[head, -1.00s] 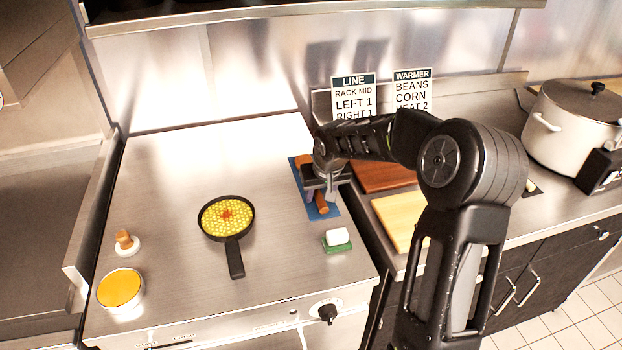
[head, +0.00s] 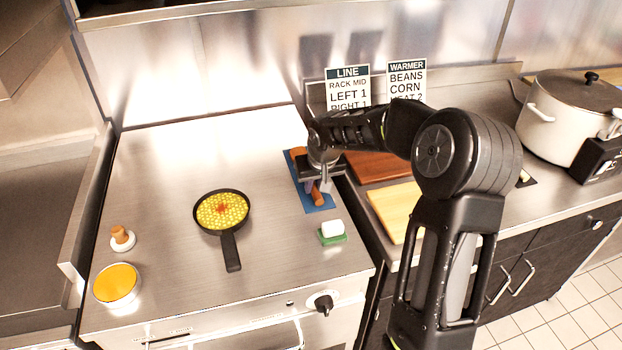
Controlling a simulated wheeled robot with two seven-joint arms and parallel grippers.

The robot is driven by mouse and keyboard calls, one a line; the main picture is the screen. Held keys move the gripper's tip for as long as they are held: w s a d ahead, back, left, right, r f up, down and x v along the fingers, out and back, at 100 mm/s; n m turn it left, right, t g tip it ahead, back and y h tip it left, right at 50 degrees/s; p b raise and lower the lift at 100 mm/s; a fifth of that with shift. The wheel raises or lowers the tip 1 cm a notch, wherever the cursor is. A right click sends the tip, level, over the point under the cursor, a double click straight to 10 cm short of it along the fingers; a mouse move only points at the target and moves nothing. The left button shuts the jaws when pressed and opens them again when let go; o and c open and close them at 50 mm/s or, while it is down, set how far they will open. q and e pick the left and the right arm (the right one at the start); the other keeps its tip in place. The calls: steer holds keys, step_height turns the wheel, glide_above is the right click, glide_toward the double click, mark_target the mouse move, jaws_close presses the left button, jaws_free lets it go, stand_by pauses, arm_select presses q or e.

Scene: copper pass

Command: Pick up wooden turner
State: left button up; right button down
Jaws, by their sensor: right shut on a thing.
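The wooden turner (head: 318,196) is a reddish-brown wooden piece lying along the blue mat (head: 325,208) at the right side of the steel top. Its near end shows below my right gripper, and a bit of wood shows above it; the middle is hidden by the gripper. My right gripper (head: 315,185) points down over the mat and is shut on the turner. The turner appears to be at or very near the mat; I cannot tell whether it is lifted. My left gripper is not in view.
A black pan (head: 221,210) of yellow food stands mid-top. A white block on a green pad (head: 332,237) is near the mat. Left are a wooden-knobbed white item (head: 122,238) and an orange-filled bowl (head: 117,285). Right are cutting boards (head: 396,210) and a lidded pot (head: 568,115).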

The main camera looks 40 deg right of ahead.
step_height(320, 180, up, 10)
steer(key=b, duration=0.1)
steer(key=shift+f, duration=0.1)
stand_by(0.8)
